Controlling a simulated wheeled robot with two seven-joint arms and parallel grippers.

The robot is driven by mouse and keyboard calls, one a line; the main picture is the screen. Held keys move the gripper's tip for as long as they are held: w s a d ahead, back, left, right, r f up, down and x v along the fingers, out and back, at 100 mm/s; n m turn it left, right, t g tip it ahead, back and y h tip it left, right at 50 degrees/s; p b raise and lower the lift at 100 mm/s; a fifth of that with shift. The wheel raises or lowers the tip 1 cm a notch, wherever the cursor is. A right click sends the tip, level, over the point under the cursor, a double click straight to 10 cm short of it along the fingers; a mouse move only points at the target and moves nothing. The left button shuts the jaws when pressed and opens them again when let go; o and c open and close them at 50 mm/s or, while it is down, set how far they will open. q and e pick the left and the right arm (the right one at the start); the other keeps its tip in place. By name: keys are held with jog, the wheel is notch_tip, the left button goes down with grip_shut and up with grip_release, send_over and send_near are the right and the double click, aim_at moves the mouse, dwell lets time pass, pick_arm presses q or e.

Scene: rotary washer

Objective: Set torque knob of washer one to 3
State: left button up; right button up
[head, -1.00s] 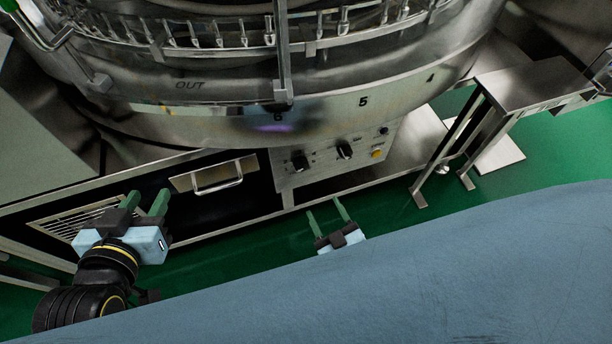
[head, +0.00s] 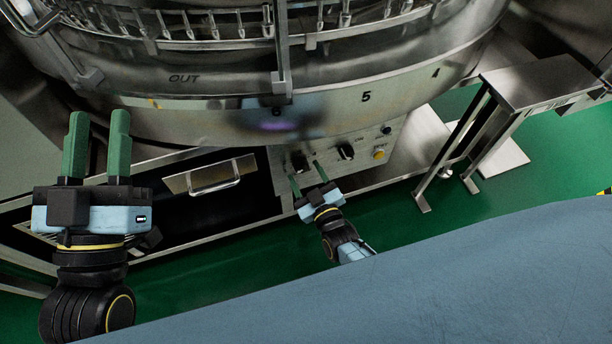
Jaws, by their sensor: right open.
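The washer (head: 330,117) is a large round steel machine across the top of the head view. Its control panel (head: 364,170) below the drum carries two black knobs, a small dark button and a yellow button (head: 379,154). The right knob (head: 346,152) is in clear view. The left knob (head: 299,161) is close to my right gripper's fingertips; its setting is too small to read. My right gripper (head: 304,174) is open and empty, just in front of the panel's left part. My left gripper (head: 97,125) is open and empty at the left, pointing up.
A drawer-like plate with a handle (head: 213,182) is left of the panel. A steel stand (head: 545,82) is at the right. The green floor (head: 480,205) is free in front of the panel. My blue body covers the bottom right.

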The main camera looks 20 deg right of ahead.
pick_arm(q)
jog(key=shift+s+r, duration=0.15)
jog(key=shift+r, duration=0.15)
pick_arm(e)
jog(key=shift+w, duration=0.25)
jog(key=c, duration=1)
